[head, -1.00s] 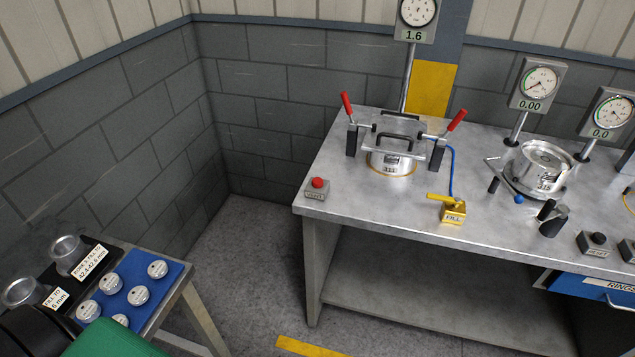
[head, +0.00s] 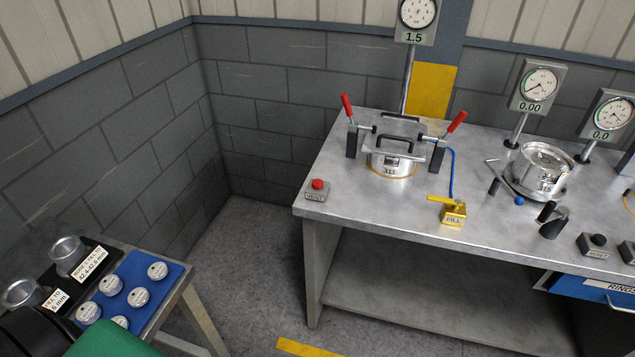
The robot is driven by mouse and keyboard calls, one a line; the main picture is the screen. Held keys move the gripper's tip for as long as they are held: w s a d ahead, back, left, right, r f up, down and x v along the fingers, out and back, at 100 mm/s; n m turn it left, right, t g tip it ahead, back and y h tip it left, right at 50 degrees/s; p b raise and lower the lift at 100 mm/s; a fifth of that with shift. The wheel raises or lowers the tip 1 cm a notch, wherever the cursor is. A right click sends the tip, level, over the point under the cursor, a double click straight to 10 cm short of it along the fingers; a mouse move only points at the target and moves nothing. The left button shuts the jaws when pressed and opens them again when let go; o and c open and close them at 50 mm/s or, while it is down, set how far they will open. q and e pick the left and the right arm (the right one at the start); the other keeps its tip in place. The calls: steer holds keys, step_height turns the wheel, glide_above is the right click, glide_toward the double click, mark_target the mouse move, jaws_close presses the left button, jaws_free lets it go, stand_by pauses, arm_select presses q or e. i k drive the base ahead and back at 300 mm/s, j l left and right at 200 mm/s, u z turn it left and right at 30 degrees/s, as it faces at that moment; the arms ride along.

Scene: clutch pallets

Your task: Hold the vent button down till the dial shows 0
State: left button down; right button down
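The vent button (head: 317,184) is a red knob on a small grey box labelled VENT, at the left front corner of the steel bench. Nothing is seen touching it. The dial (head: 417,14) on the tall post behind the clamped fixture reads 1.5 on its display; its top is cut off by the frame. The fixture (head: 392,165) is a round metal pot under a clamped lid with two red-handled clamps. Neither of my grippers shows in the head view.
A yellow FILL valve (head: 452,212) sits right of the vent box, with a blue hose. Two other gauges (head: 538,85) read 0.00 and 0.0. A blue mat (head: 128,270) with several round parts lies on a low table at left. The floor between is clear.

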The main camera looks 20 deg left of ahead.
mark_target(318, 184)
steer(key=i+l+u, duration=0.1)
steer(key=i+u, duration=0.3)
steer(key=i+l+u, duration=0.2)
steer(key=u, duration=0.2)
steer(key=i, duration=0.1)
